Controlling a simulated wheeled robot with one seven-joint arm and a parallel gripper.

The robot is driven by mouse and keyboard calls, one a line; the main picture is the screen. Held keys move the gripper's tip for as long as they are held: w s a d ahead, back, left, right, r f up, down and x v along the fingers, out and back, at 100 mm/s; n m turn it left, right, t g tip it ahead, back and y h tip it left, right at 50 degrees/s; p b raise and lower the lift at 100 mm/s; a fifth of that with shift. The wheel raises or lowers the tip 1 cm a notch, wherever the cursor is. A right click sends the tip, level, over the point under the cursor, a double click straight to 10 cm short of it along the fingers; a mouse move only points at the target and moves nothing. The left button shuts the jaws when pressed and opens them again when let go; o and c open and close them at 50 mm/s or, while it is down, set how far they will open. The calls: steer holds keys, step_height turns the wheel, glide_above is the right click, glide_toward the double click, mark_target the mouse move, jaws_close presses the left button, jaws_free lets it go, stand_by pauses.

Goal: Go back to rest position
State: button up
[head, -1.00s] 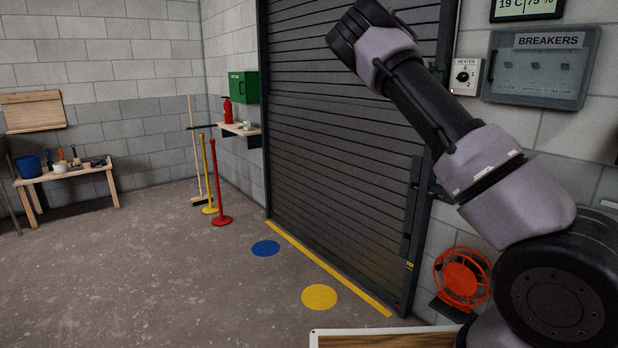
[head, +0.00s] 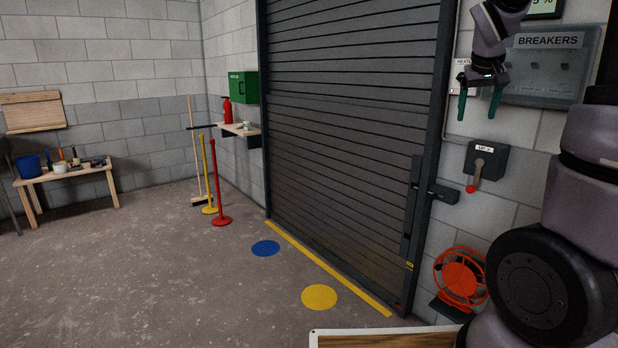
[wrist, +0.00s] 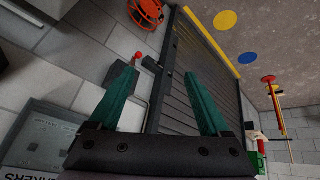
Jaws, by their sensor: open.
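My gripper (head: 477,117) hangs at the upper right of the head view, with its two teal fingers pointing down. It is open with nothing between the fingers. It appears in front of the heater switch and the left edge of the grey breaker panel (head: 545,65). In the wrist view my gripper (wrist: 160,72) also shows its two fingers spread apart and empty. Part of my arm runs up the right edge of the head view, and its upper part is out of the picture.
A lever box (head: 486,160) with a red-tipped handle is on the wall below my gripper. The roller door (head: 350,130) is down, with a latch (head: 436,193) at its right. An orange reel (head: 461,279) sits lower. Open floor (head: 150,270) lies left.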

steer(key=s+a+r+m+t+y, duration=0.1)
steer(key=s+a+y, duration=0.1)
steer(key=s+a, duration=0.7)
steer(key=s+a+y, duration=0.2)
steer(key=s+a, duration=0.7)
steer(key=s, duration=0.4)
steer(key=shift+s+r+m+t+y, duration=0.4)
